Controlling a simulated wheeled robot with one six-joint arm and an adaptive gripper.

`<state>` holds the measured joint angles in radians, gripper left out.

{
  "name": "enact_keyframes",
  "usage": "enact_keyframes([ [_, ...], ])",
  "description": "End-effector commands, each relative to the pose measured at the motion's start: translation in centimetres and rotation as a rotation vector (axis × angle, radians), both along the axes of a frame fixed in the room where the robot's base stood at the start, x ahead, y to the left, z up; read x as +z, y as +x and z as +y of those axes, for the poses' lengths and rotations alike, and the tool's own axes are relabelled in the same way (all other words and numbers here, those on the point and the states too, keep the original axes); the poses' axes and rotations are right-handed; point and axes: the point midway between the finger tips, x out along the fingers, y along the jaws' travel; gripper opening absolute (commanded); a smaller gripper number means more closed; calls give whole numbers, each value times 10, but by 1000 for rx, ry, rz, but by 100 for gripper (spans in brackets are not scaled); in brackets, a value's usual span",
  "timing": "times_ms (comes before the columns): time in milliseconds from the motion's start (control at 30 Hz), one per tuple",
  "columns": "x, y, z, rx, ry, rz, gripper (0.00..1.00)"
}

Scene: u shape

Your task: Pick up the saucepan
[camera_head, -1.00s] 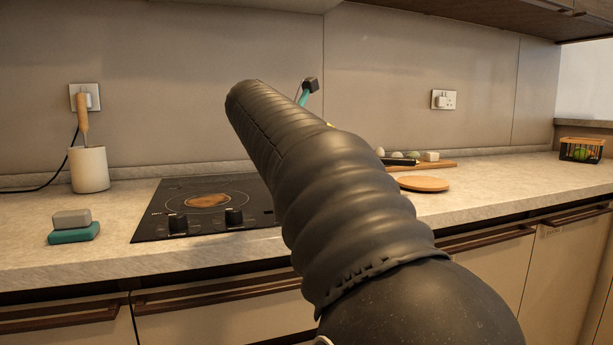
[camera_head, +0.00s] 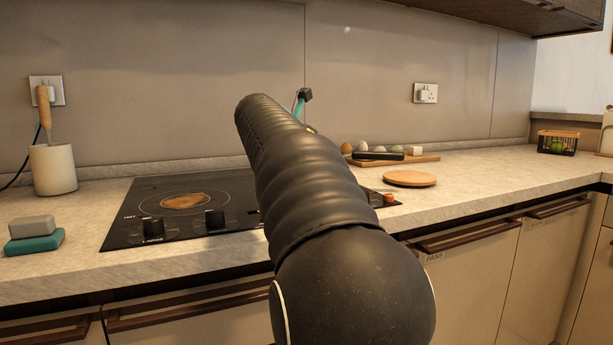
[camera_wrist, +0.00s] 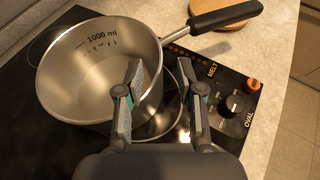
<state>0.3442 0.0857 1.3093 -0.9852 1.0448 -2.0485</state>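The steel saucepan (camera_wrist: 95,75) stands on the black hob in the wrist view, with a 1000 ml mark inside. Its black handle (camera_wrist: 228,15) points to the upper right, over a round wooden board. In the head view my arm hides the pan's body; a black bar that looks like its handle (camera_head: 378,156) shows right of the arm. My gripper (camera_wrist: 165,80) is open and empty. Its left finger overlaps the pan's near right side and its right finger is outside the rim. I cannot tell whether either touches the pan.
The hob (camera_head: 130,215) has knobs near its front edge. A round wooden board (camera_head: 409,178) and a chopping board (camera_head: 425,159) with eggs lie to the right. Sponges (camera_head: 35,237) and a utensil pot (camera_head: 53,170) stand at left. The right counter is largely clear.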

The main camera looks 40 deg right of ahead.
Motion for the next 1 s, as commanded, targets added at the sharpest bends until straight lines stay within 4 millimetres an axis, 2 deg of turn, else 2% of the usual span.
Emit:
enact_keyframes([
  [400,-19,16,-42,1,1,0,37],
  [667,-21,17,-45,3,0,-1,37],
  [800,-21,17,-45,3,0,0,5],
  [833,-21,17,-45,3,0,0,0],
  [1000,-21,17,-45,3,0,0,0],
])
